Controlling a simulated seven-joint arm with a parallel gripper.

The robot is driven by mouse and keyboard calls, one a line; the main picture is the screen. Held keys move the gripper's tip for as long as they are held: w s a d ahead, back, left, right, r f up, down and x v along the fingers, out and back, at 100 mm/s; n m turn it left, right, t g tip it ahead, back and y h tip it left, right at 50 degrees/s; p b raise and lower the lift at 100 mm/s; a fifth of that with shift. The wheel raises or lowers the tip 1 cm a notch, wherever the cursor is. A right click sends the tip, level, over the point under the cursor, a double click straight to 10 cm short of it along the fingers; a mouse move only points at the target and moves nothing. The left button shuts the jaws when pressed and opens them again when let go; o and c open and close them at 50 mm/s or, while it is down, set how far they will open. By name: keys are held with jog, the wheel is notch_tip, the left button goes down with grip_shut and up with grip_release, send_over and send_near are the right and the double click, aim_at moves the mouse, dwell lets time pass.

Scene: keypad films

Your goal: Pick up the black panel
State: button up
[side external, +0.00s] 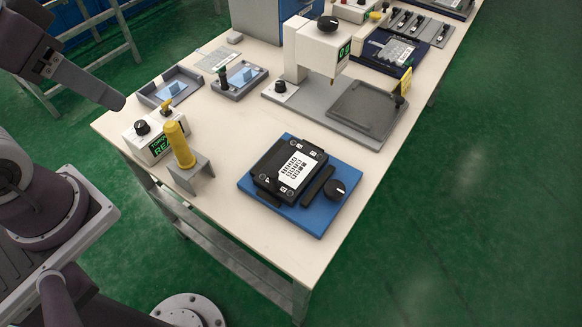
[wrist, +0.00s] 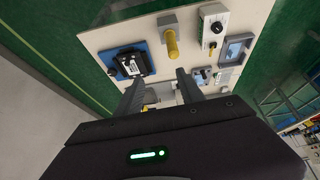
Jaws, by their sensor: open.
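The black panel (side external: 270,165) lies on a blue base plate (side external: 318,222) near the front of the table, with a white printed label on its face. A black knob (side external: 337,189) sits beside it on the plate. In the wrist view the black panel (wrist: 133,66) shows small at the upper left, on its blue plate, beyond the left finger. My gripper (wrist: 159,77) is open and empty, with its two fingers apart. It is well away from the panel and touches nothing that I can see. In the side view part of my arm is at the left.
A yellow-handled tool (side external: 180,146) stands upright in a grey bracket left of the panel. A green-display controller box (side external: 151,141) is beside it. A press-like machine (side external: 318,50) on a grey base stands behind. Bare tabletop lies in front of the blue plate.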

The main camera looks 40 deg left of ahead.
jog(key=w+d+f+n+g+h, duration=0.4)
jog(key=d+f+g+h, duration=0.1)
jog(key=d+g, duration=0.15)
jog(key=n+t+h, duration=0.2)
jog(key=n+h, duration=0.6)
jog(key=n, duration=0.6)
send_over(274, 179)
jog(key=a, duration=0.5)
notch_tip(274, 179, down, 14)
jog(key=shift+g, duration=0.25)
jog(key=f, duration=0.7)
jog(key=shift+w+a, duration=0.2)
jog(key=shift+w, duration=0.2)
jog(key=x, duration=0.4)
jog(key=shift+d+f, duration=0.25)
jog(key=shift+d, duration=0.2)
grip_shut()
